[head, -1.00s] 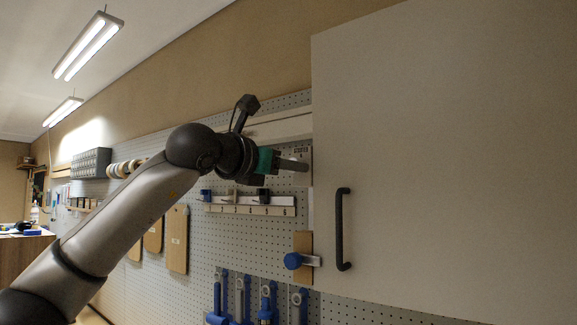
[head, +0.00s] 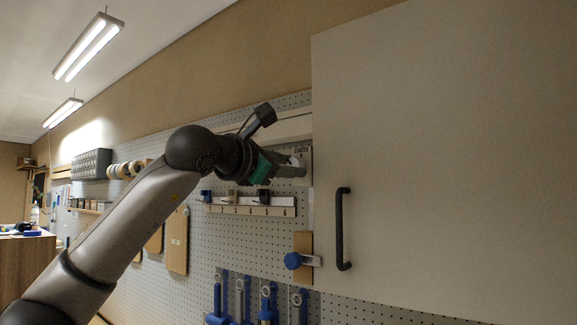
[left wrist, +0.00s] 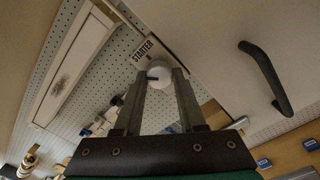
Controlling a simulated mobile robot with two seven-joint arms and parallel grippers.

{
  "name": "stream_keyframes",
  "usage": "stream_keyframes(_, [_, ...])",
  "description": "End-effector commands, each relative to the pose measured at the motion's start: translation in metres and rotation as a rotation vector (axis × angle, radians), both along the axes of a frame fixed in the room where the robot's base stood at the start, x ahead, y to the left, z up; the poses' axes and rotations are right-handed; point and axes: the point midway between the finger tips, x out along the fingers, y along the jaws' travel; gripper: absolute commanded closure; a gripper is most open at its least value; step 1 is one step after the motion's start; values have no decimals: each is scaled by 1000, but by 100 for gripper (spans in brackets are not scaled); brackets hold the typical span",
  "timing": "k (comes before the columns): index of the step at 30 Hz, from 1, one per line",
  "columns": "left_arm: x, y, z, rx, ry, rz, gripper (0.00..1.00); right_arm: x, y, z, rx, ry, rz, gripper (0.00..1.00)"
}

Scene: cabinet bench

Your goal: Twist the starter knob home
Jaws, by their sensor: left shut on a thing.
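The starter knob (left wrist: 159,74) is a white round knob with a dark mark on its face, beside a white plate with the label STARTER (left wrist: 143,50) in the left wrist view. My left gripper (left wrist: 158,80) is shut on the knob, one finger on each side of it. In the head view my left gripper (head: 299,169) reaches right to the pegboard, at the edge of the big pale door. There the fingers largely hide the knob, and part of the label (head: 301,149) shows just above them. My right gripper is in neither view.
The pale cabinet door (head: 440,130) with a black handle (head: 343,229) stands close right of the gripper. A blue-knobbed latch (head: 293,261) and a numbered hook rail (head: 252,210) are below. Blue tools (head: 268,302) hang lower on the pegboard (head: 220,245).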

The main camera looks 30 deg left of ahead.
Motion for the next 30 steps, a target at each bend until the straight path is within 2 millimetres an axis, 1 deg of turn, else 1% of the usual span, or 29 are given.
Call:
stream_keyframes(9, [0,1,1,301,-22,0,100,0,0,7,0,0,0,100])
stream_keyframes(18, [0,1,1,545,-43,1,100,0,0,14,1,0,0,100])
stream_keyframes(24, [0,1,1,653,-51,0,100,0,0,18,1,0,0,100])
stream_keyframes(30, [0,1,1,715,-56,1,100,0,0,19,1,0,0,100])
